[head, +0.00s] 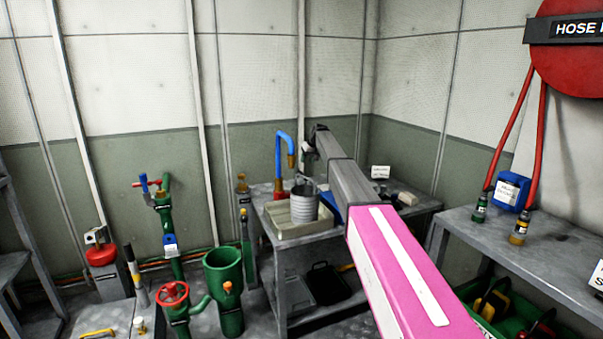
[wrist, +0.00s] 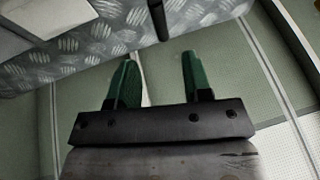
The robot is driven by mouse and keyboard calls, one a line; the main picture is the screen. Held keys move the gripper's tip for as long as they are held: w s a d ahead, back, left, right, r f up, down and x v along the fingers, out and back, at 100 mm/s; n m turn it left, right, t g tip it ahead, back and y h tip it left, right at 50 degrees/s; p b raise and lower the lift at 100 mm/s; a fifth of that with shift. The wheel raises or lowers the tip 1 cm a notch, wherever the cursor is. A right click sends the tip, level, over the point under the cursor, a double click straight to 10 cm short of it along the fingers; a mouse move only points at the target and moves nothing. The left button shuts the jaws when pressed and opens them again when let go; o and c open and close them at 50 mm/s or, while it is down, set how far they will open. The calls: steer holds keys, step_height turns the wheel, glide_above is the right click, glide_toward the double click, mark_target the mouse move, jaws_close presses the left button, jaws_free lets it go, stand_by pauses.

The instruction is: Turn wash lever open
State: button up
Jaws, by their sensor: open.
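I cannot pick out the wash lever for certain. A blue bent spout (head: 285,138) with a brass end and a red base stands at the back of the metal bench (head: 345,228), above a pale tray (head: 280,228). My arm reaches over the bench, and its far end is close to the right of this spout. In the wrist view my gripper (wrist: 158,62) is open with two green fingers and nothing between them. A dark rod (wrist: 159,20) shows just beyond the fingertips, apart from them; I cannot tell what it belongs to.
Walls close off the corner.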

mark_target(302, 173)
steer(key=x, duration=0.8)
steer(key=shift+a+f, duration=0.1)
steer(key=shift+f, duration=0.3)
jaws_close()
